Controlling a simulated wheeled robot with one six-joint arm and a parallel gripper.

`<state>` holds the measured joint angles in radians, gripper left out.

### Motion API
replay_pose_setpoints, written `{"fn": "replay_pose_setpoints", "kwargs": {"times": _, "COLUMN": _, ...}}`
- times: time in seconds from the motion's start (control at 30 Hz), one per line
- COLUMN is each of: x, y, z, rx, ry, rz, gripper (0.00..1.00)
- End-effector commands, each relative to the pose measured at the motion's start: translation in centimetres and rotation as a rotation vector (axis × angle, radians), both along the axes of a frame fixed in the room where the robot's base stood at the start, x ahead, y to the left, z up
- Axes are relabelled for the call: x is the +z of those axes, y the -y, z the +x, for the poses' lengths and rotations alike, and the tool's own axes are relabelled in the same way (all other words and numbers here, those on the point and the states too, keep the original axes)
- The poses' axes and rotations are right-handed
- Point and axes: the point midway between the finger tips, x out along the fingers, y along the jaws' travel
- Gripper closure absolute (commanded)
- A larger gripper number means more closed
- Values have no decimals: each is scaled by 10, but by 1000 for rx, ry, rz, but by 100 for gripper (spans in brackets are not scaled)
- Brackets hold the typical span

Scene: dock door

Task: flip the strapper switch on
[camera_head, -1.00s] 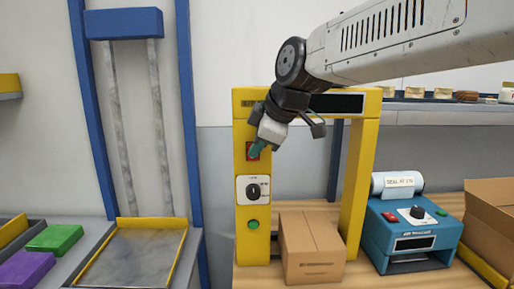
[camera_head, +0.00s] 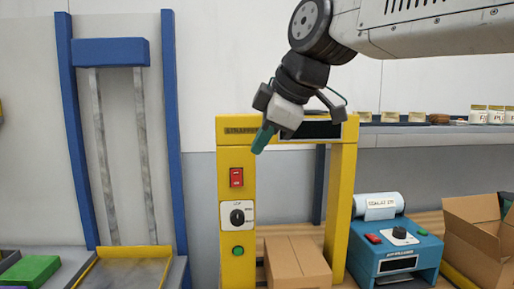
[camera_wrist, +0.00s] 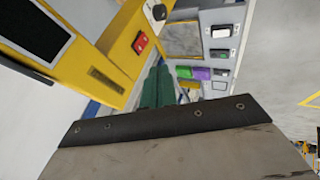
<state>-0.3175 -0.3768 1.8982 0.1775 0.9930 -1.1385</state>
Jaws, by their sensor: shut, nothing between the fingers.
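The strapper (camera_head: 221,205) is a yellow arch with a name label at its top left. Its red rocker switch (camera_head: 236,177) sits on the left post, above a black dial and a green button. The switch also shows in the wrist view (camera_wrist: 140,43). I cannot tell which way the rocker is tipped. My gripper (camera_head: 262,140) is shut and empty, its green fingers pointing down and left. In the head view the fingertips are above and right of the switch, apart from it. In the wrist view the fingers (camera_wrist: 158,88) show beside the strapper's yellow post.
A cardboard box (camera_head: 296,263) stands under the arch. A blue tape machine (camera_head: 395,250) with its own red switch and an open carton (camera_head: 478,235) stand to the right. A blue-framed lift with a yellow-edged tray (camera_head: 135,251) is at the left.

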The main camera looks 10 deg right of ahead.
Motion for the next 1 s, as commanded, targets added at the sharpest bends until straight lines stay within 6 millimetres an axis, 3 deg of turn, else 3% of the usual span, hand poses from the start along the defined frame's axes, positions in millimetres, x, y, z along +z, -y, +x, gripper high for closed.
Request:
{"fn": "replay_pose_setpoints", "kwargs": {"times": 0.67, "x": -20, "y": -2, "z": 0, "rx": -1, "ry": -49, "rz": 3, "gripper": 100}}
{"fn": "replay_pose_setpoints", "kwargs": {"times": 1.0, "x": -73, "y": -22, "z": 29, "rx": 0, "ry": -53, "rz": 1, "gripper": 100}}
